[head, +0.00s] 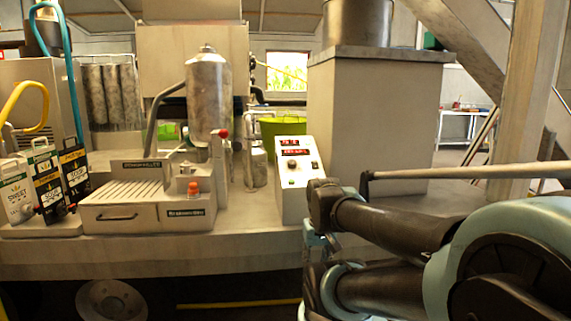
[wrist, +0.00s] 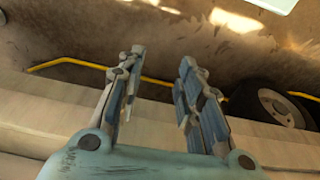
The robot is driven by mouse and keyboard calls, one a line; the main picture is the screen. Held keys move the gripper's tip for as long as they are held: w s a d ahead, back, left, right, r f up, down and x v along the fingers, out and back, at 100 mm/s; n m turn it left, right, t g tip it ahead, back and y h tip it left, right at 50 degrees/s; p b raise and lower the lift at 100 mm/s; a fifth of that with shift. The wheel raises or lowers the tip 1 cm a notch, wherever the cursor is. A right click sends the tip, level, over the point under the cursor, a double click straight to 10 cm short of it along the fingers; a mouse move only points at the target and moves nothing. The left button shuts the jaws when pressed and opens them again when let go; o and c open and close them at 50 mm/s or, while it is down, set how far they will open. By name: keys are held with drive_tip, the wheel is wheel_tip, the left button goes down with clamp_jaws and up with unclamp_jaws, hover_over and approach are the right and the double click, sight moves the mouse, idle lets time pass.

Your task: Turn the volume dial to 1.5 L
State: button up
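A white control box (head: 287,204) with a slanted panel stands on the trailer bench, near the middle of the head view. Its panel carries two red lit displays (head: 293,147), too small to read surely. Below them is a small dark round knob (head: 291,164), which looks like the volume dial; its setting cannot be read. A green button (head: 291,183) sits lower down. My gripper (wrist: 160,62) is open and empty in the wrist view, its two fingers apart above the bench edge. The dial and the box panel do not show in the wrist view.
My arm fills the lower right of the head view, close to the box's right side. A metal drip tray unit (head: 125,192) and several labelled cartons (head: 45,185) stand left. A large grey pedestal (head: 375,130) rises behind right. A long bar (head: 470,172) crosses at right.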

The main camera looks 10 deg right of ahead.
drive_tip(key=shift+o, duration=0.6)
drive_tip(key=o, duration=0.3)
drive_tip(key=shift+s+r, duration=0.2)
drive_tip(key=shift+r, duration=0.1)
wheel_tip(320, 180, up, 34)
drive_tip(key=r+m+t, duration=0.1)
drive_tip(key=m+t, duration=0.2)
drive_tip(key=m, duration=0.4)
hover_over(292, 162)
drive_tip(key=s, duration=0.8)
drive_tip(key=shift+h, duration=0.3)
drive_tip(key=x, duration=1.1)
drive_tip(key=a+x, duration=0.1)
drive_tip(key=x, duration=0.5)
drive_tip(key=shift+f, duration=0.1)
drive_tip(key=c, duration=1)
